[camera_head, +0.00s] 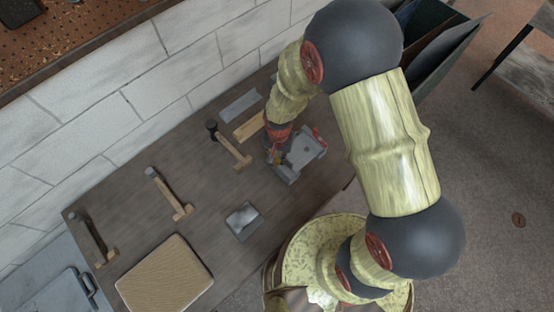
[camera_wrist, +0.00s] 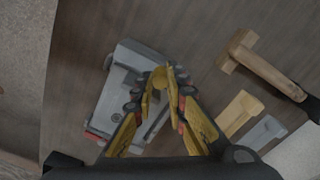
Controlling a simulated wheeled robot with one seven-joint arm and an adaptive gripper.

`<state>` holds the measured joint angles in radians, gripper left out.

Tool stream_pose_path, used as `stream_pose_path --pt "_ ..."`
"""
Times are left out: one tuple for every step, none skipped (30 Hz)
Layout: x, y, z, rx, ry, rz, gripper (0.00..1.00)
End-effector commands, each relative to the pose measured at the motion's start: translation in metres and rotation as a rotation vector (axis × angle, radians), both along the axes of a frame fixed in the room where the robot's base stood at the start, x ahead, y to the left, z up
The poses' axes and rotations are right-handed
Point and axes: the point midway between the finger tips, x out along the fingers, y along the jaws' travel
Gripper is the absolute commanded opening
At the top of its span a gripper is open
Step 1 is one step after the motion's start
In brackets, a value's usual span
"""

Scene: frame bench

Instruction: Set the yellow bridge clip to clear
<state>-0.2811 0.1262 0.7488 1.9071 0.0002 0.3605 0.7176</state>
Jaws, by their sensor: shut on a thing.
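A grey frame fixture (camera_head: 304,149) with red parts at its corners lies on the dark wooden bench. It also shows in the wrist view (camera_wrist: 128,72), partly behind my fingers. My gripper (camera_head: 276,150) reaches down to the fixture's left side in the head view. In the wrist view my gripper (camera_wrist: 163,88) has its yellow fingers converging over the fixture. They are shut on a small yellow piece, which seems to be the bridge clip (camera_wrist: 160,78). The clip is largely hidden and hard to tell from the yellow fingers, so its setting cannot be read.
Several hammers, one of them (camera_head: 230,146) left of the fixture, lie on the bench. A wooden block (camera_head: 249,126) and a grey metal bar (camera_head: 240,105) lie behind. A shiny metal piece (camera_head: 244,220) and a tan board (camera_head: 165,277) are nearer. A white block wall (camera_head: 150,90) bounds the back.

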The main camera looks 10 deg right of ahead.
Motion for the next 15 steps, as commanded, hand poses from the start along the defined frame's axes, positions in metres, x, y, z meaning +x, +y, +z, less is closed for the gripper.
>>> stream_pose_path --pt "0.0016 -0.0006 -0.0006 0.001 -0.003 0.024 0.0" --pt "0.0018 -0.0009 -0.0004 0.001 -0.003 0.038 0.0" --pt "0.002 -0.0012 -0.0001 0.001 -0.004 0.05 0.0" --pt "0.002 -0.0013 0.0001 0.001 -0.004 0.057 0.0" --pt "0.002 -0.0013 0.0003 0.001 -0.004 0.061 0.0" --pt "0.0021 -0.0014 0.0005 0.001 -0.004 0.064 0.0" --pt "0.0021 -0.0014 0.0006 0.001 -0.004 0.065 0.0" --pt "0.0021 -0.0013 0.0007 0.001 -0.004 0.064 0.0" --pt "0.0021 -0.0013 0.0008 0.001 -0.004 0.064 0.0" --pt "0.0021 -0.0013 0.0008 0.001 -0.004 0.064 0.0" --pt "0.0021 -0.0013 0.0008 0.001 -0.004 0.064 0.0" --pt "0.0022 -0.0012 0.0008 0.001 -0.004 0.063 0.0" --pt "0.0022 -0.0012 0.0009 0.001 -0.004 0.063 0.0" --pt "0.0022 -0.0012 0.0009 0.001 -0.004 0.063 0.16" --pt "0.0022 -0.0012 0.0009 0.001 -0.004 0.063 0.18"
